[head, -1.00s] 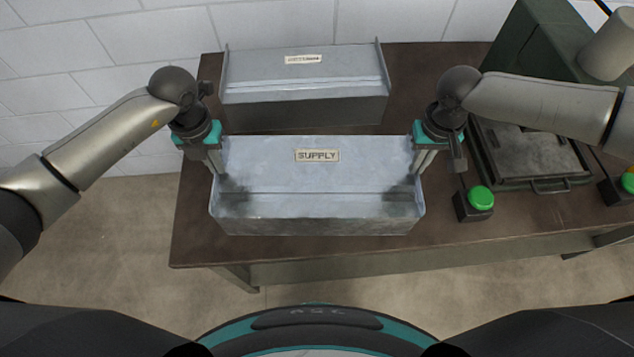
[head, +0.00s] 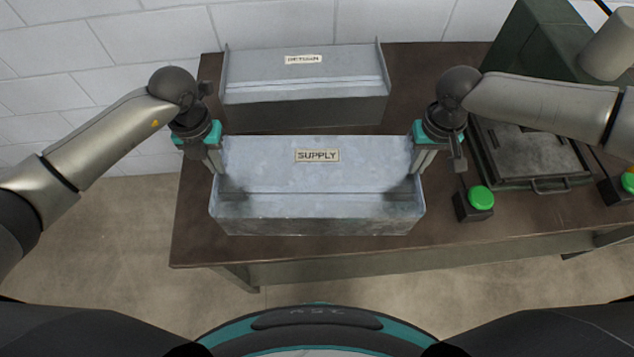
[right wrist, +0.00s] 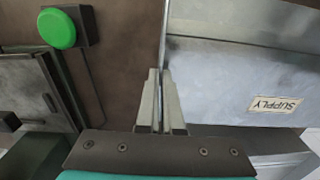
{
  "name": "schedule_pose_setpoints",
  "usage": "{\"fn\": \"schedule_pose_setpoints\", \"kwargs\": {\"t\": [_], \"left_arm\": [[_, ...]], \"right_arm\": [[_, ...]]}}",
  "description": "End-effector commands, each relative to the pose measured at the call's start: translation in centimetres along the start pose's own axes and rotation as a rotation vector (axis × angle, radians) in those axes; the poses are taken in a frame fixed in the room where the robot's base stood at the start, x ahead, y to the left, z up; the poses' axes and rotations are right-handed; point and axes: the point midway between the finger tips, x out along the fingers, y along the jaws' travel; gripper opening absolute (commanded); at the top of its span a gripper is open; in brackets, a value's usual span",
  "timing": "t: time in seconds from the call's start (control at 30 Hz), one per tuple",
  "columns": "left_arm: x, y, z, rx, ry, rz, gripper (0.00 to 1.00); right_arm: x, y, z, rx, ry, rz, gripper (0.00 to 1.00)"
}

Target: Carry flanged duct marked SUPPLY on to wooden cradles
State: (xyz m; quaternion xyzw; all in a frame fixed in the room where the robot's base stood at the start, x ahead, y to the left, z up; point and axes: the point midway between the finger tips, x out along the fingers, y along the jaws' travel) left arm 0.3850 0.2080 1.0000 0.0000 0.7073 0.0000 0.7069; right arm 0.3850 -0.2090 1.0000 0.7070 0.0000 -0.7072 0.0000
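The flanged duct marked SUPPLY (head: 317,180) is a grey sheet-metal piece with raised end flanges, at the front of the brown table. It also shows in the right wrist view (right wrist: 230,80). My left gripper (head: 216,168) is at its left flange and looks closed on that edge, though the fingertips are partly hidden. My right gripper (head: 422,168) is at the right flange. In the right wrist view its fingers (right wrist: 160,88) are close together with the thin flange edge between them. The duct appears to rest on the table. No wooden cradles are recognisable.
A second grey duct (head: 305,85), with a label that seems to read RETURN, lies just behind. To the right are a green button box (head: 478,203), a flat metal tray-like unit with a handle (head: 535,155) and a dark green machine (head: 545,50). The table (head: 300,248) is bare along its front edge.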

Motion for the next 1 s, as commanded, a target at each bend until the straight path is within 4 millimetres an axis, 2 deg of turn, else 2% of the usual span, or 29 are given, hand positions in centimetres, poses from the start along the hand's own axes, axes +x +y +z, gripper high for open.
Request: {"fn": "schedule_pose_setpoints", "kwargs": {"t": [0.57, 1.0], "left_arm": [[-0.5, 0.0, 0.2, 0.0, -0.005, -0.001, 0.0], [-3.2, 0.0, 0.1, 0.0, -0.004, -0.001, 0.0]], "right_arm": [[-0.5, 0.0, -0.1, 0.0, 0.003, -0.001, 0.0], [-3.1, 0.0, -0.1, 0.0, 0.002, -0.001, 0.0]]}}
